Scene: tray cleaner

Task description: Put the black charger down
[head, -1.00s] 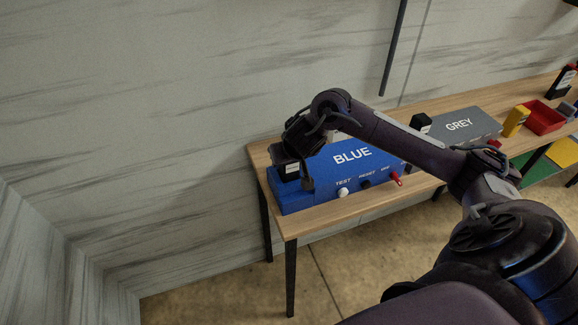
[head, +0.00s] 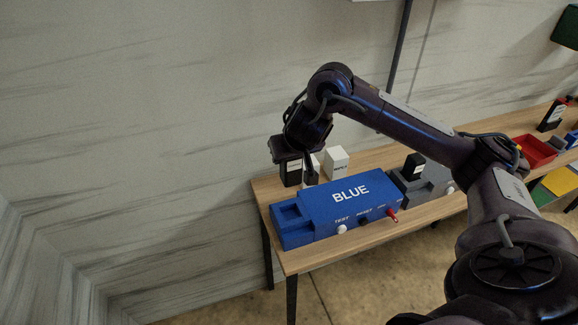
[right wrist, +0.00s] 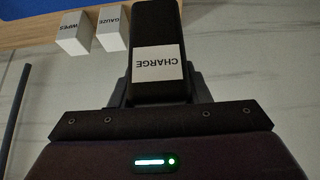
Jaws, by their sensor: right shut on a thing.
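The black charger (head: 291,172), with a white label, is held upright by my right gripper (head: 300,163) over the back left of the wooden table, behind the blue station (head: 345,195). In the right wrist view the charger (right wrist: 158,25) shows its "CHARGE" label between the fingers of my right gripper (right wrist: 162,95), which are shut on it. I cannot tell whether its base touches the table. My left gripper is not in view.
White boxes, wipes (right wrist: 73,35) and gauze (right wrist: 110,30), stand close beside the charger; a white box (head: 336,162) is right of it. The blue station's left recess (head: 290,213) looks empty. A grey station (head: 408,185) bears another black item (head: 413,167).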

